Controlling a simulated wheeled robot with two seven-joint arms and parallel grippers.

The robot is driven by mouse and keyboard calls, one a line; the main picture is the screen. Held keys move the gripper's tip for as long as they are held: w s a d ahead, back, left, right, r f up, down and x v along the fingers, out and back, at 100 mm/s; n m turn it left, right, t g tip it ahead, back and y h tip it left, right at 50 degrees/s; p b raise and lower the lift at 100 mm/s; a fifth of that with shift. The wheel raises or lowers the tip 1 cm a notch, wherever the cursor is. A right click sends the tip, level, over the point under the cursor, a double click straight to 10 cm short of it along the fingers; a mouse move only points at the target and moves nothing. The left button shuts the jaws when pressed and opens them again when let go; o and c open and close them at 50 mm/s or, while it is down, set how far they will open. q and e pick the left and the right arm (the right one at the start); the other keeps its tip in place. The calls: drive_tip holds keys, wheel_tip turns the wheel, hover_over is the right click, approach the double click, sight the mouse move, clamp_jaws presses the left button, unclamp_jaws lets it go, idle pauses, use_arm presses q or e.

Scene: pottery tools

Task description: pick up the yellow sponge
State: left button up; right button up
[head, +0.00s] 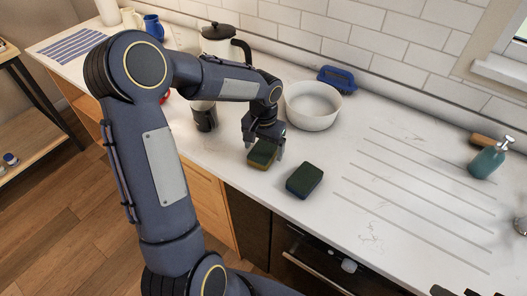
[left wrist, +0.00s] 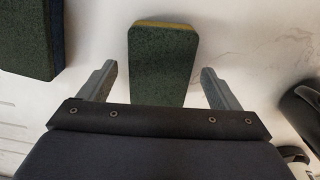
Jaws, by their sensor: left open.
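The yellow sponge (head: 262,157), dark green on top with a yellow edge, lies on the white counter. My left gripper (head: 265,143) is right over it, pointing down and open. In the left wrist view the yellow sponge (left wrist: 163,62) sits between the two open fingers (left wrist: 157,80), with a gap on each side and its yellow edge at the far end. A second dark green sponge (head: 305,180) lies to the right on the counter; it shows at the upper left of the left wrist view (left wrist: 25,38), with a bluish edge. My right gripper is out of view.
A white bowl (head: 312,108) stands behind the gripper, with a blue brush (head: 337,79) behind it. A dark cup (head: 205,118) stands close on the left, a kettle-like pot (head: 222,48) farther back. A teal soap bottle (head: 487,161) is far right. The grooved counter between is clear.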

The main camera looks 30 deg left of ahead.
use_arm(q)
drive_tip(key=c, duration=0.7)
drive_tip(key=shift+c, duration=0.2)
drive_tip(key=shift+r, duration=0.1)
drive_tip(key=shift+r, duration=0.25)
wheel_tip(320, 180, up, 2)
drive_tip(key=shift+r, duration=0.1)
drive_tip(key=s+d+r+b, duration=0.3)
drive_tip(key=s+d+r, duration=0.4)
drive_tip(key=d+r, duration=0.3)
drive_tip(key=shift+s+d, duration=0.25)
drive_tip(key=shift+d, duration=0.75)
